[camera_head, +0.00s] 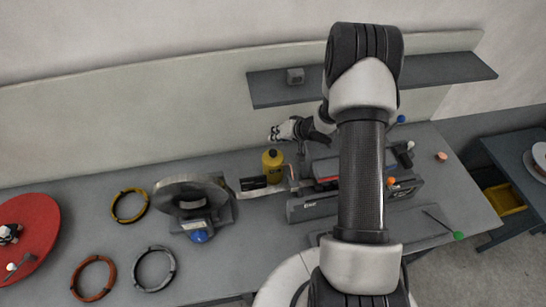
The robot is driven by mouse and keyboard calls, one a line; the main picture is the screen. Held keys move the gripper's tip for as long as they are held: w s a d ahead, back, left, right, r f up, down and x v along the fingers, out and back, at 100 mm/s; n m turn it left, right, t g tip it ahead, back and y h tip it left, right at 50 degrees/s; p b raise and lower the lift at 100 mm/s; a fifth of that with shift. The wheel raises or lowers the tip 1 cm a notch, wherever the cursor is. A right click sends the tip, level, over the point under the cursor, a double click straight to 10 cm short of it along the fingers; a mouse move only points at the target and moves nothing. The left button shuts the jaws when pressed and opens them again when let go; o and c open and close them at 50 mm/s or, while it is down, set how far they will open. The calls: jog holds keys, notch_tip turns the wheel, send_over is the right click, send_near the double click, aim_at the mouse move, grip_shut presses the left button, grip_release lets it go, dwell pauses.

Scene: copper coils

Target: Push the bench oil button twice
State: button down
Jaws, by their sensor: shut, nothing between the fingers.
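My gripper (275,134) shows in the head view as a black and white end part, pointing left, just above and behind a yellow oil bottle (272,167). Its fingers look small; they are shut and hold nothing. The bottle stands upright on the grey bench (225,266), and I cannot tell whether the gripper touches it. No part is clearly marked as the oil button. A blue rounded knob (200,237) sits at the front of a grey round machine (190,200). An orange knob (391,181) is by the grey bench machine (312,207), partly hidden by my arm.
Yellow, orange and grey coils (92,257) lie at the left, beside a red disc (45,222). A shelf (440,69) juts out above the bench. A rod with a green knob (459,236) lies at the right. Bare bench lies around the coils.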

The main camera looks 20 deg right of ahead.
jog(key=b, duration=0.3)
send_over(275, 151)
notch_tip(275, 151, down, 4)
jog(key=shift+f, duration=0.3)
dwell(1.0)
jog(key=shift+f, duration=0.4)
jog(key=shift+f+b, duration=0.4)
jog(key=shift+f, duration=0.55)
dwell(0.8)
jog(key=shift+r, duration=0.1)
jog(key=shift+r+p, duration=1.25)
jog(key=shift+p, duration=0.1)
